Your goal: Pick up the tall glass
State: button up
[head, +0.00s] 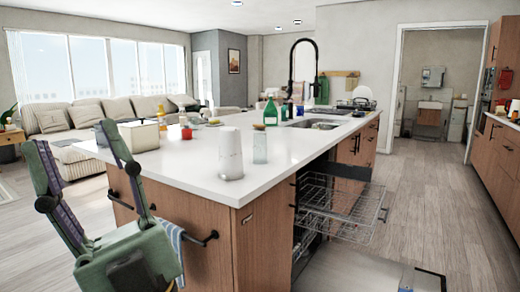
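A tall clear glass (260,148) stands upright on the white island countertop (200,186), close to its near right corner. It is just right of a white cylindrical container (230,154), with little space between them. My green gripper (72,137) is at the lower left, with its two fingers pointing up and spread apart. It is open and empty, left of the island in the picture and clear of the glass. Nothing hides the glass.
A beige box (139,136), small bottles and a green bottle (271,112) stand farther back on the island. Dishwasher racks (335,200) stick out on the island's right side. A towel (172,240) hangs from a handle at the near end. Open floor (425,215) lies right.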

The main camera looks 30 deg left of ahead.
aim_at(259, 147)
jog(key=i+j+u, duration=0.1)
jog(key=i+j, duration=0.2)
jog(key=i+j+u, duration=0.15)
jog(key=i, duration=0.3)
jog(key=i+j+u, duration=0.1)
jog(key=i+j, duration=0.15)
jog(key=i, duration=0.15)
jog(key=i+j, duration=0.6)
